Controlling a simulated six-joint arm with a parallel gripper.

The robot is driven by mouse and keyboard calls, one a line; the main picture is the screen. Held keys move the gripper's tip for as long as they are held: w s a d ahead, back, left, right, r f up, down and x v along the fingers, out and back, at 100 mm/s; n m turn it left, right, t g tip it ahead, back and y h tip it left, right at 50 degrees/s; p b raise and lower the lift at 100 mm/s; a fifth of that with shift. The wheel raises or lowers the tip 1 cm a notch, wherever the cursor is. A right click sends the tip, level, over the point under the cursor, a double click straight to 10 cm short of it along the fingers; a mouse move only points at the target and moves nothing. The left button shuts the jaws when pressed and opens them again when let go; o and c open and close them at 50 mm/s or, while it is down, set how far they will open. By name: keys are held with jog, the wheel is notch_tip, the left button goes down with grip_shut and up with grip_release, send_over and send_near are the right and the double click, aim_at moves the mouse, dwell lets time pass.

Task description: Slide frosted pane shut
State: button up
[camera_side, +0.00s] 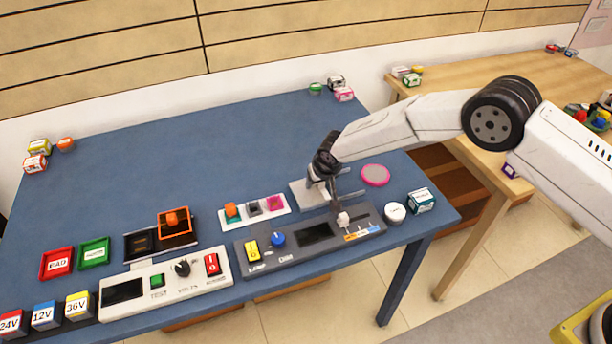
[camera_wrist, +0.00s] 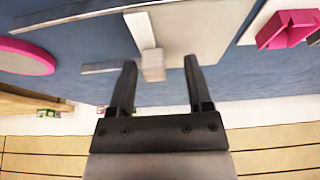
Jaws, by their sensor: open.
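A flat pale grey pane (camera_side: 303,196), which I take to be the frosted pane, lies on the blue table behind the dark grey console, partly hidden by my gripper. It also shows as a pale slab (camera_wrist: 205,35) in the wrist view. A whitish bar with a block end (camera_wrist: 152,65) stands out beside it there. My gripper (camera_side: 334,194) is open, low over the pane's right side. In the wrist view its fingertips (camera_wrist: 160,64) are on either side of the block, with gaps; I cannot tell whether either touches.
A thin metal rail (camera_wrist: 113,67) runs beside the block. The dark grey console (camera_side: 315,236), with a yellow switch and blue knob, stands in front. A pink-rimmed disc (camera_side: 375,175) lies to the right, a tray of small coloured pieces (camera_side: 253,210) to the left.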

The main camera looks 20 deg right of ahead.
jog(key=shift+r, duration=0.15)
jog(key=v, duration=0.7)
jog(key=shift+r, duration=0.3)
jog(key=shift+s, duration=0.15)
jog(key=shift+r, duration=2.5)
grip_shut()
